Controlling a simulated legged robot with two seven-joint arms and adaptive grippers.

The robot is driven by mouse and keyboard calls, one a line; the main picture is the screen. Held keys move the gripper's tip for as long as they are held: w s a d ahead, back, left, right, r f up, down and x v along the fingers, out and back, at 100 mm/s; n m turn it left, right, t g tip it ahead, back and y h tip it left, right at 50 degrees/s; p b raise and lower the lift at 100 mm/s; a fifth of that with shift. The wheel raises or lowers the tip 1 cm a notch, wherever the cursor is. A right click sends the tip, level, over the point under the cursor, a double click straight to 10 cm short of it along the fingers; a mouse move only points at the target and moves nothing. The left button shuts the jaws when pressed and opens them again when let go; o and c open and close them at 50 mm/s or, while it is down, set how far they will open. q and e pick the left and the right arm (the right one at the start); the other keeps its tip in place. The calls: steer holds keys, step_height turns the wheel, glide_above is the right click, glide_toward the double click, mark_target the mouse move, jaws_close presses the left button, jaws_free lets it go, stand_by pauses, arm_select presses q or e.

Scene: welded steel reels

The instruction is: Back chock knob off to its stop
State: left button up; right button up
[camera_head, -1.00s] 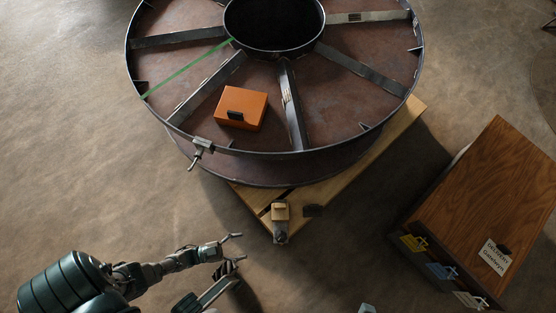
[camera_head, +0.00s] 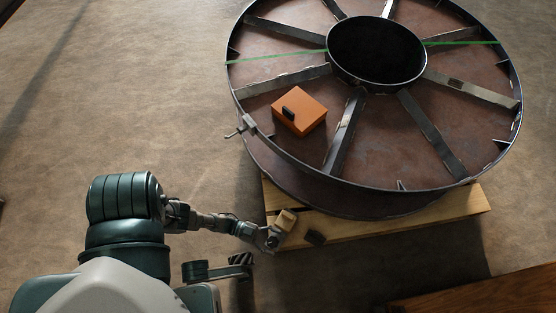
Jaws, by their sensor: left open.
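The chock is a small tan block (camera_head: 285,221) on the front left corner of the wooden pallet (camera_head: 350,236), against the steel reel (camera_head: 470,160). Its knob end faces the front and is mostly hidden by my left gripper (camera_head: 270,238). That gripper comes in from the left and is open, with its fingertips at the knob end. I cannot tell whether the fingers touch the knob. My right gripper does not show.
A clamp (camera_head: 243,126) sits on the reel's left rim, and an orange box (camera_head: 299,110) lies on the reel. A wooden surface (camera_head: 490,295) fills the lower right corner. The floor at left is clear.

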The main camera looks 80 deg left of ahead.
arm_select(q)
steer(key=c, duration=1.2)
steer(key=n+y, duration=0.1)
steer(key=t+y, duration=0.1)
steer(key=shift+d+n+y, duration=0.2)
steer(key=shift+n+y, duration=0.1)
steer(key=shift+n, duration=0.1)
steer(key=shift+a+n+t+y, duration=0.15)
steer(key=shift+n+t+y, duration=0.5)
steer(key=shift+y, duration=0.35)
steer(key=o, duration=1.2)
steer(key=v, duration=0.7)
steer(key=shift+s, duration=0.25)
